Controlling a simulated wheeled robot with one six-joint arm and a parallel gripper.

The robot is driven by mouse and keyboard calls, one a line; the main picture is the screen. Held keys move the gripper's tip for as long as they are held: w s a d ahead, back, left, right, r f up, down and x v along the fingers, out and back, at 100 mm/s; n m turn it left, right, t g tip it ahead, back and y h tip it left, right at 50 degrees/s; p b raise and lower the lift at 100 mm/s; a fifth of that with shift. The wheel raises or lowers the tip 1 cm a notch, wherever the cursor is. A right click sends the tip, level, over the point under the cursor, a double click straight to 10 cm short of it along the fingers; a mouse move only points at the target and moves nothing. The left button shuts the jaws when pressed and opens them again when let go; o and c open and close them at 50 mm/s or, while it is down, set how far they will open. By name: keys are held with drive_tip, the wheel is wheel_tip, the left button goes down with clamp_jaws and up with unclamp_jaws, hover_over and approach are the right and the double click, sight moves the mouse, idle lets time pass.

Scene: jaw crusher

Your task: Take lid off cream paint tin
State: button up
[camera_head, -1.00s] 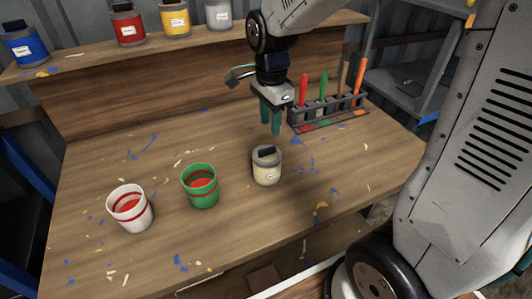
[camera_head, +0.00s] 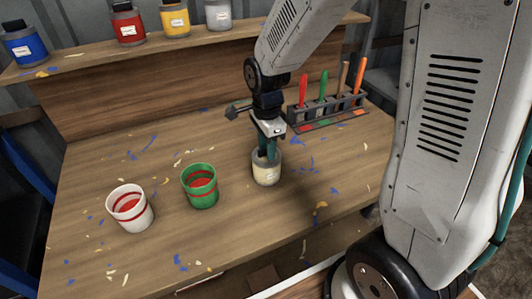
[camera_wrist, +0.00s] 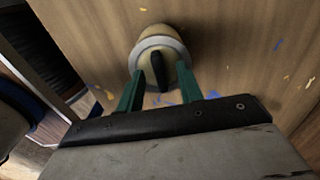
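The cream paint tin (camera_head: 266,175) stands upright on the workbench. Its grey lid with a dark upright handle (camera_wrist: 157,70) is on it in the wrist view. My gripper (camera_head: 267,153) is right above the tin, pointing down, with its teal fingertips at lid height. In the wrist view my gripper (camera_wrist: 168,82) is open, with one finger on each side of the dark handle and a gap to it. In the head view the fingers hide most of the lid.
A green cup (camera_head: 200,187) and a white cup (camera_head: 130,208) stand left of the tin. A rack (camera_head: 328,115) of coloured-handled tools is behind to the right. Blue (camera_head: 25,45), red (camera_head: 128,25), yellow (camera_head: 175,20) and grey (camera_head: 218,14) tins stand on the shelf. Paint flecks dot the bench.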

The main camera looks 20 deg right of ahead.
clamp_jaws()
